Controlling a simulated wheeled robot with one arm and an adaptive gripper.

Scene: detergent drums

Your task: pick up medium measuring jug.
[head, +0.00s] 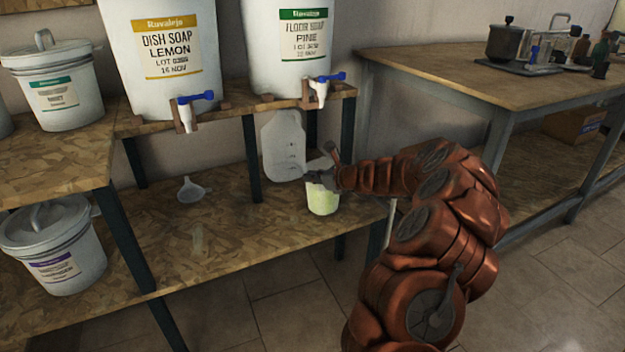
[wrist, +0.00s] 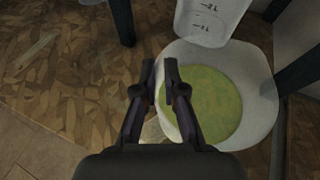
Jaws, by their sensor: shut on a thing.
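A translucent white measuring jug (head: 322,202) with yellow-green liquid is at the right end of the lower shelf. In the wrist view the jug (wrist: 262,95) is seen from above, its wide mouth open and the liquid level inside. My gripper (head: 326,177) reaches in from the right and is shut on the jug's near rim or wall. In the wrist view the fingers of my gripper (wrist: 167,75) sit at the jug's left side. The exact contact is partly hidden. The jug looks upright; I cannot tell whether its base touches the shelf.
A taller translucent container (head: 283,148) with marks stands just behind the jug. A white funnel (head: 190,190) lies on the lower shelf (head: 240,225). Two large soap drums with blue-handled taps (head: 320,90) stand above. A dark shelf post (head: 252,160) is to the left.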

